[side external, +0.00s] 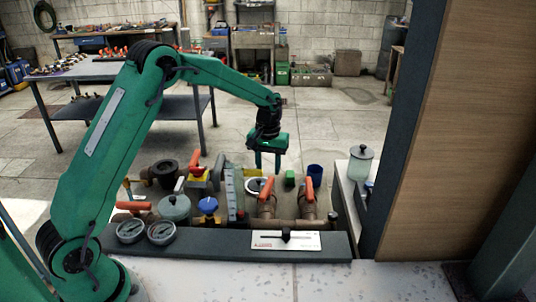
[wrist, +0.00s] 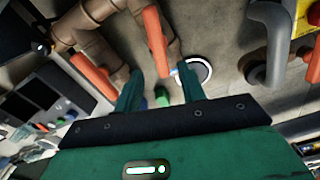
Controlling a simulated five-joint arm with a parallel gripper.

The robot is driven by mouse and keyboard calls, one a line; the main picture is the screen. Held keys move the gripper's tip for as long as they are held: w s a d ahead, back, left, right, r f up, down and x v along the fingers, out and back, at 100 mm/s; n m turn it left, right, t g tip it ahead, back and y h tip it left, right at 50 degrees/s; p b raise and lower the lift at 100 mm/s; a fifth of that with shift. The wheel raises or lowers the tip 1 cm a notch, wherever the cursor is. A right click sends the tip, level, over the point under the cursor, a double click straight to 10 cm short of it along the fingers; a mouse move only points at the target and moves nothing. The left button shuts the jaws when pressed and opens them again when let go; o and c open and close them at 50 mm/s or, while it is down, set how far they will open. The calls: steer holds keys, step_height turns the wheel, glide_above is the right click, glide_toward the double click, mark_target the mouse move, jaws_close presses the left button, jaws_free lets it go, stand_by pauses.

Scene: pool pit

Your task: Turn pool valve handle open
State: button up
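My gripper (side external: 266,168) hangs with its two green fingers apart and pointing down, above the back of the pipe pit. It is open and empty, and its fingertips also show in the wrist view (wrist: 160,80). Several orange valve handles are in view. One handle (side external: 266,190) stands upright on a brown pipe just below and in front of the gripper. Another handle (side external: 309,190) stands upright to its right. In the wrist view, one orange handle (wrist: 154,40) lies beyond the gap between the fingers, and another (wrist: 95,76) is at the left. I cannot tell which handle is the pool valve's.
A blue knob (side external: 208,205), gauges (side external: 131,231) and a grey valve block (side external: 235,193) crowd the pit's left. A dark front ledge (side external: 200,245) and a wooden panel (side external: 450,130) bound the space.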

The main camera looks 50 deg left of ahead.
mark_target(268, 182)
steer(key=shift+r, duration=1)
steer(key=shift+w, duration=0.15)
steer(key=shift+f, duration=0.15)
steer(key=shift+f, duration=3.75)
jaws_close()
